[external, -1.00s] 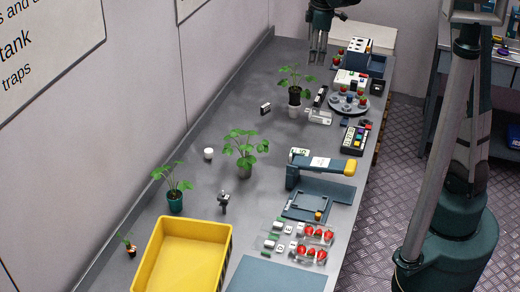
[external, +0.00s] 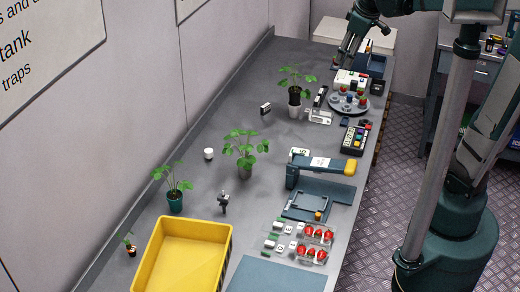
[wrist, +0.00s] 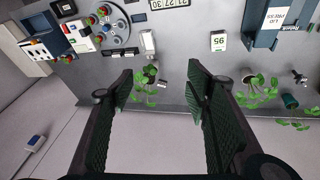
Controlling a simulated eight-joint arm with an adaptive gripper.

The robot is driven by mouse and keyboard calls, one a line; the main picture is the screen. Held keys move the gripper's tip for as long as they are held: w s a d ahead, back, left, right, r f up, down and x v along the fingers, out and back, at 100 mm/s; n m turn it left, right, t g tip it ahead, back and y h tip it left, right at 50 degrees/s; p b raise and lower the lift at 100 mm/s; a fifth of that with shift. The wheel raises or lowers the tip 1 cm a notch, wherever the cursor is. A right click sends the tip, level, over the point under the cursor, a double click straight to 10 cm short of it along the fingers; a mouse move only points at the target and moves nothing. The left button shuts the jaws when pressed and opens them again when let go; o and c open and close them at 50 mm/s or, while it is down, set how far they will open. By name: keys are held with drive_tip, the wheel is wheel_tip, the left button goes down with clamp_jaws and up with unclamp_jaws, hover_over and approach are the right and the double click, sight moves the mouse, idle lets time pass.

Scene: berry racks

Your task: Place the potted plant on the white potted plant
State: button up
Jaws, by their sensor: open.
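A leafy green plant in a dark pot (external: 294,95) stands upright at the far middle of the bench. Its pot appears directly on or in a white pot (external: 293,112); how deep it sits cannot be told. In the wrist view, a plant's leaves (wrist: 143,82) show beyond and between the fingers, apart from them. My gripper (external: 339,64) is open and empty, above the far right of the bench and to the right of this plant. Its spread fingers also show in the wrist view (wrist: 160,85).
Other plants stand in a grey pot (external: 245,172) and a green pot (external: 175,202), with a small one (external: 131,250) at the near left. A round rack (external: 348,108) stands right of the plant.

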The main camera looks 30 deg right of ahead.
drive_tip(key=s+d+f+m+t, duration=0.1)
drive_tip(key=s+f+m, duration=0.1)
drive_tip(key=s, duration=0.7)
drive_tip(key=s+d+f+m+t, duration=0.1)
drive_tip(key=s+m, duration=0.4)
drive_tip(key=s, duration=0.5)
drive_tip(key=shift+f+t, duration=0.4)
drive_tip(key=shift+t, duration=0.1)
